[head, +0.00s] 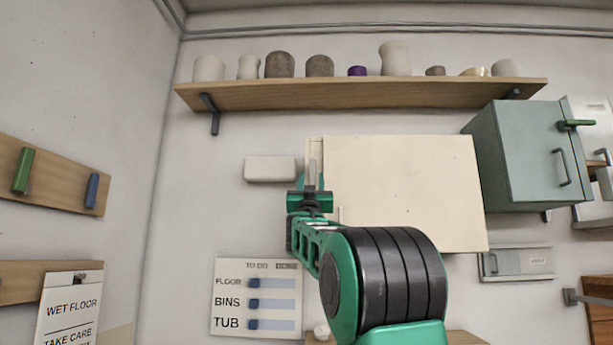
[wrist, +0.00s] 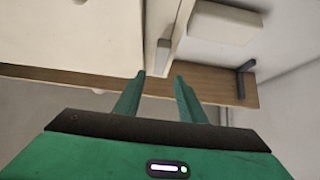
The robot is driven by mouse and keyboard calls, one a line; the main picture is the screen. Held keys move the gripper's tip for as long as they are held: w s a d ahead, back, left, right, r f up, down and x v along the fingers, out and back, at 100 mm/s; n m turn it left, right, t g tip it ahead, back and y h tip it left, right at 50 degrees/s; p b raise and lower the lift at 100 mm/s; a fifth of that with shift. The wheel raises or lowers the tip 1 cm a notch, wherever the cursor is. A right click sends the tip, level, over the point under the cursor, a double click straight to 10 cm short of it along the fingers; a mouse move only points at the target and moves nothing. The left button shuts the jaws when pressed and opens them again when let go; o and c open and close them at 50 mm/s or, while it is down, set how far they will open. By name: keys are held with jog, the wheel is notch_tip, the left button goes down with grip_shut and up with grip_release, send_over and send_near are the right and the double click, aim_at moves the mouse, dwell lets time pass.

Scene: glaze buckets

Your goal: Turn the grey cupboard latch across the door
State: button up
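The cream cupboard (head: 410,190) hangs on the wall below the long shelf. A narrow grey latch (head: 312,172) stands upright at its left edge, beside the door. In the wrist view the grey latch (wrist: 163,56) lies on the narrow edge strip, ahead of the gap between my fingertips. My gripper (head: 311,186) is in front of that left edge and partly hides the latch. In the wrist view my gripper (wrist: 160,75) is open, its two green fingers apart with nothing clasped between them. I cannot tell how far the fingertips are from the latch.
A white box (head: 270,169) is on the wall just left of the cupboard. The shelf (head: 360,94) with several pots runs above. A TO DO board (head: 255,298) is below left.

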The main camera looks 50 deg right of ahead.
aim_at(312, 168)
jog(key=shift+x, duration=3.25)
jog(key=shift+c, duration=0.6)
